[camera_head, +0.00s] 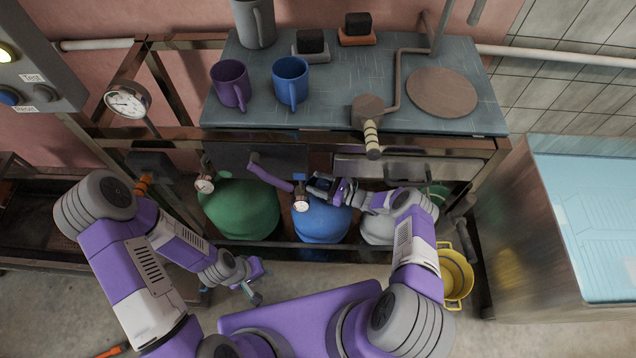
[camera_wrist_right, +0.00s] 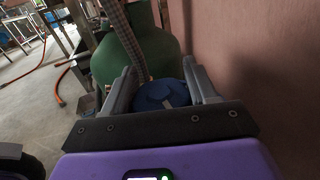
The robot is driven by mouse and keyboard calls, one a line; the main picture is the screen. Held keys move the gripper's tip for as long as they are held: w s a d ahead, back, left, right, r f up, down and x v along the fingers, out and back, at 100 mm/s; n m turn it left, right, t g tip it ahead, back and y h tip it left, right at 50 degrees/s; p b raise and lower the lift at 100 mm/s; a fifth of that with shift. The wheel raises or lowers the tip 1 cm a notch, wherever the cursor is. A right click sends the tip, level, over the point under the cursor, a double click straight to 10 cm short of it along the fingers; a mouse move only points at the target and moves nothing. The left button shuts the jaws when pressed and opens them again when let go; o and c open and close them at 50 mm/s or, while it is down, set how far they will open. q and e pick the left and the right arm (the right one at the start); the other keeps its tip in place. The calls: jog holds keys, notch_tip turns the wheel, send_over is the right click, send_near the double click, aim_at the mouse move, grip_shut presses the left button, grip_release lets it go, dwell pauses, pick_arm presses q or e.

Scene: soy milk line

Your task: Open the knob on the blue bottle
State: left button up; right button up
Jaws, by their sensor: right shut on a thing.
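The blue bottle (camera_head: 322,222) stands under the worktable between a green bottle and a grey-white one. Its top is partly hidden by my right gripper (camera_head: 322,188) and a gauge. In the right wrist view, the two grey fingers of my right gripper (camera_wrist_right: 158,80) stand on either side of a round blue part (camera_wrist_right: 162,95), which looks like the knob. The gripper is shut on it. My left gripper (camera_head: 254,287) hangs low in front of the table, away from the bottles. Its finger gap is too small to make out.
The green bottle (camera_head: 240,208) is left of the blue one and the pale bottle (camera_head: 377,226) is right. A purple hose (camera_head: 270,173) and small gauge (camera_head: 301,206) are close to my right gripper. The table's metal edge is above. A yellow bucket (camera_head: 455,275) stands right.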

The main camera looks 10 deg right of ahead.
jog(key=o, duration=1)
jog(key=shift+c, duration=0.2)
jog(key=p+v, duration=0.1)
jog(key=v, duration=0.6)
jog(key=shift+s+d, duration=0.15)
jog(key=shift+d, duration=0.1)
